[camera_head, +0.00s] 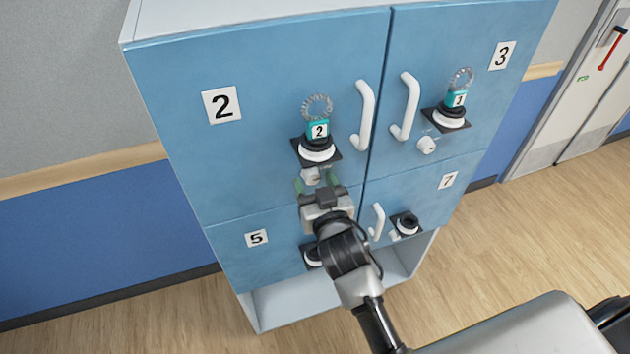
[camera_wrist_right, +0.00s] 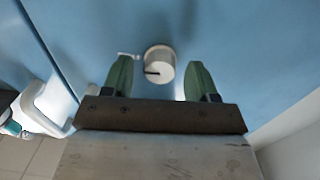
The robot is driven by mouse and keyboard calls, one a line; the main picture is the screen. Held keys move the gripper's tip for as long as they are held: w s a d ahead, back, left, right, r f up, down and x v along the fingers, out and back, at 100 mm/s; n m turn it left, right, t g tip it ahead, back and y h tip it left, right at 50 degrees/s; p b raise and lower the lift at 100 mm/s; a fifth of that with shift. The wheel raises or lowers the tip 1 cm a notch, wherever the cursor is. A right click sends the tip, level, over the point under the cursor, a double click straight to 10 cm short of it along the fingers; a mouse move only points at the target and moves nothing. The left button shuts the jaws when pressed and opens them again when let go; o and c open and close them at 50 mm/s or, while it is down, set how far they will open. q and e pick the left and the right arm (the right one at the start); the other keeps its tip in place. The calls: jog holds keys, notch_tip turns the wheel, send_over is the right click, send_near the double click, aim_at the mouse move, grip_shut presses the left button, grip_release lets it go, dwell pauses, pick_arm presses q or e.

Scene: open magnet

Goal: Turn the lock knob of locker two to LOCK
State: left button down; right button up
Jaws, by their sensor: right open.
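Locker two (camera_head: 265,85) is a blue door with a "2" plate at the upper left of the locker block, and it is shut. Its lock knob (camera_head: 310,175) is a small white cylinder below a black and white round fitting that carries a teal tag marked 2. In the right wrist view the knob (camera_wrist_right: 159,62) has a dark line on its face and sits between and just beyond the green fingertips. My right gripper (camera_head: 317,185) is open in front of the knob; it also shows in the right wrist view (camera_wrist_right: 160,75). My left gripper is out of view.
A white handle (camera_head: 364,115) stands out right of the knob. Locker three (camera_head: 470,50) has its own white knob (camera_head: 427,145) and teal tag. Lockers five (camera_head: 257,238) and seven (camera_head: 448,180) lie below. Open floor (camera_head: 560,220) is to the right.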

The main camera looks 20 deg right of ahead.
jog(key=shift+c, duration=0.4)
jog(key=c, duration=0.9)
jog(key=shift+o, duration=0.2)
jog(key=shift+n, duration=0.3)
jog(key=n+p, duration=0.1)
jog(key=n, duration=0.7)
jog(key=shift+n+p, duration=0.3)
jog(key=n, duration=0.4)
jog(key=shift+d+n, duration=0.1)
jog(key=shift+n, duration=0.2)
jog(key=n+p, duration=0.1)
jog(key=n, duration=0.3)
jog(key=shift+y, duration=0.3)
jog(key=shift+n, duration=0.4)
